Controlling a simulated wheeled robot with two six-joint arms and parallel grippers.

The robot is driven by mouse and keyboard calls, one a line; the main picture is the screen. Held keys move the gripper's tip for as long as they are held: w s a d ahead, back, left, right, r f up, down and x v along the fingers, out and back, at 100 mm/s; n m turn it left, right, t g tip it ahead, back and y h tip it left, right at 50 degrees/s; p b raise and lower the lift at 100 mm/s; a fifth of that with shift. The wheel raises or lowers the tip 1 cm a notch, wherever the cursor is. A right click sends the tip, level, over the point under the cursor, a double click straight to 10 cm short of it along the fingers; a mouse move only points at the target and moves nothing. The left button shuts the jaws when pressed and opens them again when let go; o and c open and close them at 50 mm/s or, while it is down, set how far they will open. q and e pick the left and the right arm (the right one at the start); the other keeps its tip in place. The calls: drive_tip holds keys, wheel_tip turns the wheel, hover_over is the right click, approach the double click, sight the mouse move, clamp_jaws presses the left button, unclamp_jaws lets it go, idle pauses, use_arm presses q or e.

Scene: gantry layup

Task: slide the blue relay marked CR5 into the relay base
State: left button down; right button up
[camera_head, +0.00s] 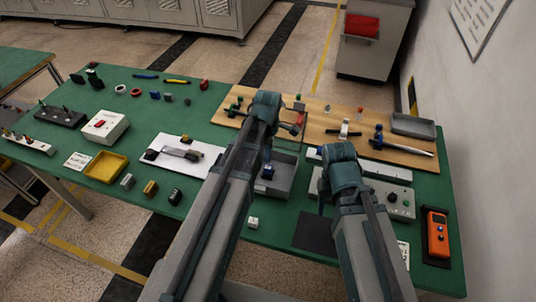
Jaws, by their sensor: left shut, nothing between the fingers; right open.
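A small blue block (267,173), possibly the relay, lies in a grey tray (284,186) at the middle of the green table. Its marking is too small to read. I cannot pick out the relay base with certainty; parts of the wooden board (350,133) are hidden behind my arms. My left gripper (268,154) is shut and empty, reaching over the area by the tray and the board's near edge. My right gripper (323,198) is open, low over the table to the right of the tray; its fingertips are hard to make out.
A grey control box (400,203) with knobs stands right of my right gripper. An orange meter (437,233) lies at the right edge. A white panel (182,150), a yellow tray (105,166) and a white switch box (104,127) are left.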

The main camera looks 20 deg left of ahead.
sight(268, 166)
use_arm(q)
drive_tip(key=shift+f+b, duration=1.2)
drive_tip(key=shift+f, duration=0.45)
use_arm(e)
drive_tip(key=shift+f, duration=1.65)
use_arm(q)
drive_tip(key=shift+f+b, duration=0.45)
use_arm(e)
drive_tip(key=shift+f, duration=0.45)
use_arm(q)
drive_tip(key=shift+r, duration=0.1)
use_arm(e)
drive_tip(key=shift+r, duration=0.1)
use_arm(q)
drive_tip(key=shift+r+p, duration=1.45)
drive_tip(key=shift+p, duration=0.1)
use_arm(e)
drive_tip(key=shift+r, duration=1.45)
drive_tip(key=shift+r, duration=0.1)
use_arm(q)
wheel_tip(268, 166, up, 14)
drive_tip(key=p, duration=1.4)
use_arm(e)
wheel_tip(268, 166, up, 14)
use_arm(q)
drive_tip(key=shift+f, duration=0.1)
use_arm(e)
drive_tip(key=shift+f, duration=0.2)
